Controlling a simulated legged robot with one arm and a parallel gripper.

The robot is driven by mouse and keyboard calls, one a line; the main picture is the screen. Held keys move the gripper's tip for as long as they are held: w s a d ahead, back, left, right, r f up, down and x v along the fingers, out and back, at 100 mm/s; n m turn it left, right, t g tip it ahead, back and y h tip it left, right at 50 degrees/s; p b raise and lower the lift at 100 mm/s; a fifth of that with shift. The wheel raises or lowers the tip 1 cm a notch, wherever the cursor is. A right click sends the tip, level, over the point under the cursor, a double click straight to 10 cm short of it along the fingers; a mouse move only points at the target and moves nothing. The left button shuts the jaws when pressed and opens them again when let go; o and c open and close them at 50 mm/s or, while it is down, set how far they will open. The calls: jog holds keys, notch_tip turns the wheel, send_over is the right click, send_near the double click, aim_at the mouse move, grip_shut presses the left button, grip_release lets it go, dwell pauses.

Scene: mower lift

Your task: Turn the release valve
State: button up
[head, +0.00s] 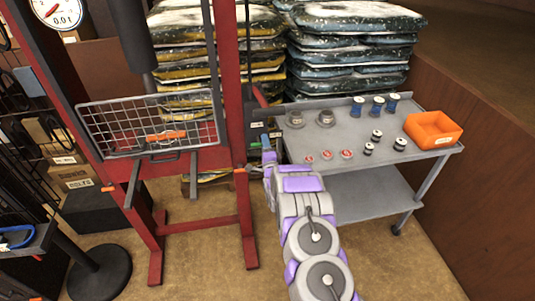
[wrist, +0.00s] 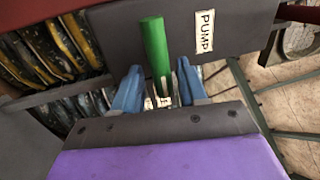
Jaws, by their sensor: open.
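A green cylindrical handle (wrist: 155,45), perhaps the release valve, stands out in front of a dark box (wrist: 110,30) with a white PUMP label (wrist: 205,31). My gripper (wrist: 158,88) is open, with one blue finger on each side of the handle's lower end. I cannot tell whether either finger touches it. In the head view my arm reaches to the right post of the red press frame (head: 229,100), and the dark pump box (head: 258,124) is there. The fingertips and handle are too small to make out clearly in that view.
A grey cart (head: 400,155) with spools, small parts and an orange bin (head: 433,130) stands right of my arm. Stacked bags (head: 355,45) are behind it. A wire guard (head: 150,122) hangs on the press. A round black base (head: 100,272) is at lower left.

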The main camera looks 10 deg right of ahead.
jog(key=s+f, duration=0.1)
jog(key=s, duration=0.7)
jog(key=s+f+p, duration=0.1)
jog(key=s+f, duration=0.1)
jog(key=s, duration=0.7)
jog(key=shift+f, duration=0.25)
jog(key=shift+d, duration=0.1)
